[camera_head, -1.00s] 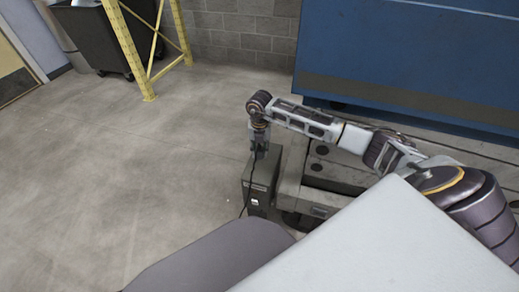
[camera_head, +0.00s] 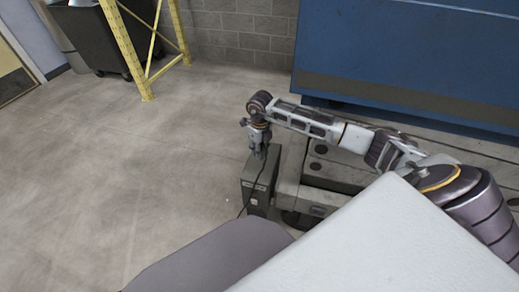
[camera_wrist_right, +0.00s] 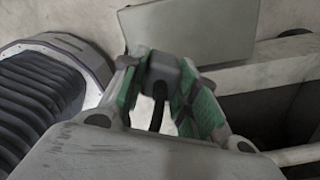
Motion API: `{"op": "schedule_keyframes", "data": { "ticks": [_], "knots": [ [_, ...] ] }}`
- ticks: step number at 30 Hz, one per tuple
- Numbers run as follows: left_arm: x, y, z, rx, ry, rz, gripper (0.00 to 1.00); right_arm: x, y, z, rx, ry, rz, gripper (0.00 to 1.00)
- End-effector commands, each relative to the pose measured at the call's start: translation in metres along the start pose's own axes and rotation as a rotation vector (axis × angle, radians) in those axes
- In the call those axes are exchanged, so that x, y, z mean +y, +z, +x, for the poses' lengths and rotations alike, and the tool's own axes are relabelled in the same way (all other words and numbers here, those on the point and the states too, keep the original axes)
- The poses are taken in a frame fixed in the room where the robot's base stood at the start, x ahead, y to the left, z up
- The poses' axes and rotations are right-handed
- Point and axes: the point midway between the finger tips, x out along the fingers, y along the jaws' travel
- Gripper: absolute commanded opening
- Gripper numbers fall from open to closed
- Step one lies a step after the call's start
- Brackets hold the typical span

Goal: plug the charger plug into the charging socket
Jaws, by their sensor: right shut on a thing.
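My right gripper (camera_head: 258,154) points down at the top of a dark grey upright box (camera_head: 258,196) on the floor. In the right wrist view, its green-padded fingers (camera_wrist_right: 160,84) are shut on the dark charger plug (camera_wrist_right: 162,66). A black cable hangs from the plug between the fingers. A flat grey panel (camera_wrist_right: 190,30) lies just beyond the plug; whether they touch is unclear. The charging socket cannot be made out in either view. The cable runs down in front of the box in the head view. My left gripper is out of view.
A low grey metal structure (camera_head: 318,193) stands right beside the box. A large blue machine (camera_head: 410,50) is behind my right arm. A yellow frame (camera_head: 140,75) and dark bin (camera_head: 95,35) stand at the back left. The floor left of the box is open.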

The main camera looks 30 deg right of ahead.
Motion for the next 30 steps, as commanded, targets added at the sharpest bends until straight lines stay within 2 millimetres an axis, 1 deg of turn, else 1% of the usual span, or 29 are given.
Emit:
{"op": "schedule_keyframes", "data": {
  "ticks": [30],
  "knots": [
    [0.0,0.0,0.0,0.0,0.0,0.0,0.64,0.006,-0.013,-0.002,0.0,0.0,-0.831,0.09]
  ]
}}
